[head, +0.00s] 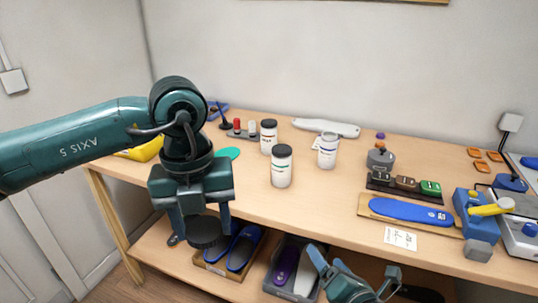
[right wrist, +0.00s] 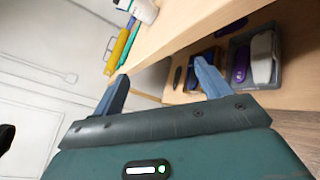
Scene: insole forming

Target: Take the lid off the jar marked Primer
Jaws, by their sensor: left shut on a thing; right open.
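My left gripper (head: 198,222) is shut on a dark round lid (head: 205,233), held in front of the table's front edge, above the lower shelf. Two white jars with black lids stand upright on the table, one farther back (head: 269,137) and one nearer (head: 281,168). A third white jar (head: 327,152) stands to their right with a pale top and no black lid. The jar labels are too small to read, so I cannot tell which is Primer. My right gripper (head: 354,268) is open and empty in front of the table; its fingers show in the right wrist view (right wrist: 160,85).
The lower shelf holds a box with blue insoles (head: 232,249) and a grey bin (head: 291,275). A blue insole (head: 410,211) on a board, stamp blocks (head: 404,184) and a blue-and-yellow device (head: 477,215) occupy the table's right. The table's front middle is clear.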

